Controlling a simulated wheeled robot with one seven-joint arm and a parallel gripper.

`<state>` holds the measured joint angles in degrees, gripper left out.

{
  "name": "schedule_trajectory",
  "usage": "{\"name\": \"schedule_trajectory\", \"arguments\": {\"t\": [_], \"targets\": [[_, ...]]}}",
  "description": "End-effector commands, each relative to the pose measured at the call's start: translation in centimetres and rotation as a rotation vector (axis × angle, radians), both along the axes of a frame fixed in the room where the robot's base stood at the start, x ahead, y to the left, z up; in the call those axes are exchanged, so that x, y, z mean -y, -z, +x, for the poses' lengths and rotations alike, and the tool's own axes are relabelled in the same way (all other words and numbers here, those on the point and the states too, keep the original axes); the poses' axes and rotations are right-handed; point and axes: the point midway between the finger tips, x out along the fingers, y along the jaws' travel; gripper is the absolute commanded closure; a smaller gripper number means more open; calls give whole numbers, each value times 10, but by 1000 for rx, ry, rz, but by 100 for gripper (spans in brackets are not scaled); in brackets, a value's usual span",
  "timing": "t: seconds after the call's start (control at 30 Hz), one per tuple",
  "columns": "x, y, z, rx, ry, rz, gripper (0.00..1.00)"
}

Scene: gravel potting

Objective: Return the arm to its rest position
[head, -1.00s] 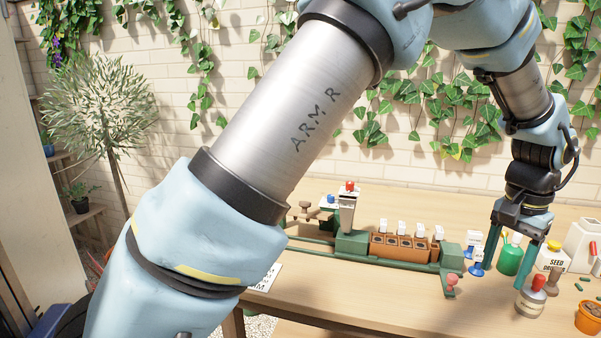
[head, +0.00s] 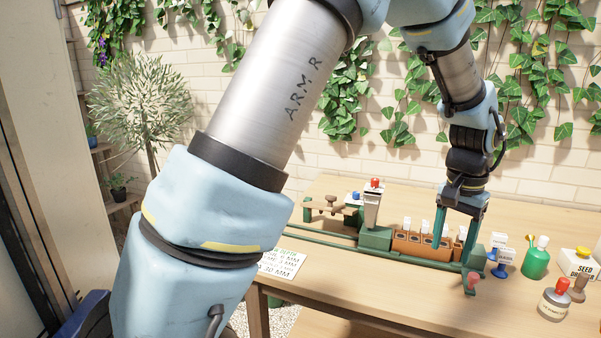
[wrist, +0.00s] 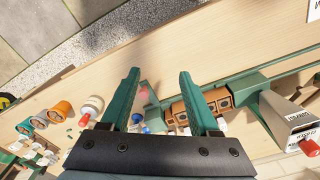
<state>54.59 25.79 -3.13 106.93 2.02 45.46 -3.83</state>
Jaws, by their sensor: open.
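My gripper (head: 461,217) is open, with its two green fingers pointing down and apart. In the head view it hangs in front of the right part of the row of brown pots (head: 408,243) on the green rail fixture. In the wrist view my gripper (wrist: 160,85) shows its fingers spread with nothing between the tips but table and parts further below. The pots (wrist: 190,108) show beside the right finger there. Part of the pot row is hidden behind the fingers in the head view. My arm reaches across the table from the left.
A hopper with a red knob (head: 372,208) stands on the green rail. A printed card (head: 282,263) lies at the table's (head: 370,295) front left. The front middle is clear.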

Motion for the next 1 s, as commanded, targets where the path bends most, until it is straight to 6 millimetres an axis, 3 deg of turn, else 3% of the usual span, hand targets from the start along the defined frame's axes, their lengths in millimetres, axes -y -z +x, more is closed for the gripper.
{"name": "schedule_trajectory", "arguments": {"t": [0.17, 0.3, 0.5, 0.6, 0.7, 0.8, 1.0], "targets": [[-93, -3, 50, 15, -192, -16, 38], [-188, -3, 71, 34, -383, -31, 38], [-309, 2, 62, 65, -642, -50, 38], [-350, 5, 47, 77, -745, -54, 38], [-376, 8, 34, 86, -814, -57, 38], [-389, 9, 26, 92, -851, -59, 38], [-392, 10, 23, 94, -861, -59, 38]]}}
